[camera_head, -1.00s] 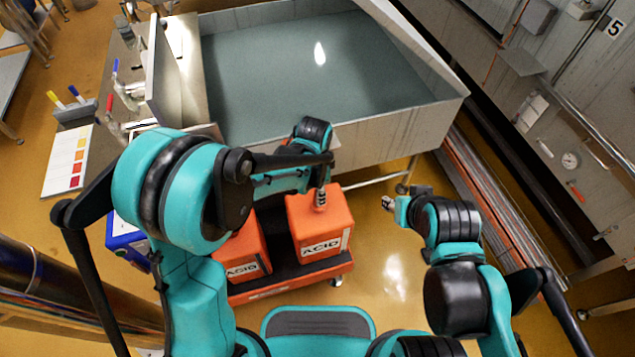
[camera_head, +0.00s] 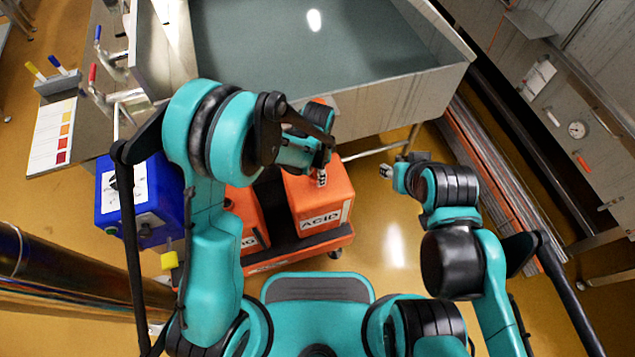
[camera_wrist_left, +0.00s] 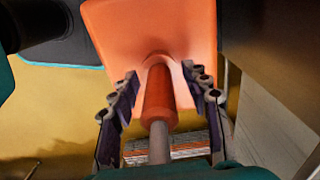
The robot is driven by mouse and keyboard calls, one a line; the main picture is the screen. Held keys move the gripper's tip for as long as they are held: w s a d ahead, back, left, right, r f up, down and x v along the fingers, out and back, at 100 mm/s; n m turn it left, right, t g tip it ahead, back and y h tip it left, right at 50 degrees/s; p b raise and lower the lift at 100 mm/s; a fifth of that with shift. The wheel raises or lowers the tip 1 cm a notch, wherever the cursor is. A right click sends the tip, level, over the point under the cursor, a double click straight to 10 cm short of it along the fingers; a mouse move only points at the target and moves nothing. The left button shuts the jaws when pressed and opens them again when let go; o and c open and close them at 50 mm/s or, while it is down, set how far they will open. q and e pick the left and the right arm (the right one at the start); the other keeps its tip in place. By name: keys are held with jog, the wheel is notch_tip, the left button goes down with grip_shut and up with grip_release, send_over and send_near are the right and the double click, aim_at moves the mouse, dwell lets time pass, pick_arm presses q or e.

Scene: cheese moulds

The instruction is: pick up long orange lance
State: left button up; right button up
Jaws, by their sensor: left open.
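In the left wrist view an orange cylinder (camera_wrist_left: 160,95) with a grey rod (camera_wrist_left: 159,143) at its lower end lies between my fingers. It looks like part of the orange lance; its full length is not visible. My left gripper (camera_wrist_left: 162,95) is open, with one finger on each side of the cylinder and gaps between. In the head view my left gripper (camera_head: 322,178) is over the right orange ACID canister (camera_head: 312,200), and the lance is not clearly distinguishable there. My right gripper (camera_head: 386,171) is off to the right of the canister, too small to read.
A second orange canister (camera_head: 240,205) stands left on the same low orange cart (camera_head: 290,258). A large metal tank (camera_head: 380,108) of grey liquid is behind. A blue box (camera_head: 150,200) is at left. Long metal bars (camera_head: 500,180) lie at right. Yellow floor is open between cart and bars.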

pick_arm(q)
jog(key=shift+r, duration=0.1)
jog(key=shift+c, duration=1)
grip_shut()
notch_tip(320, 180, up, 10)
jog(key=p, duration=0.4)
jog(key=shift+r, duration=0.15)
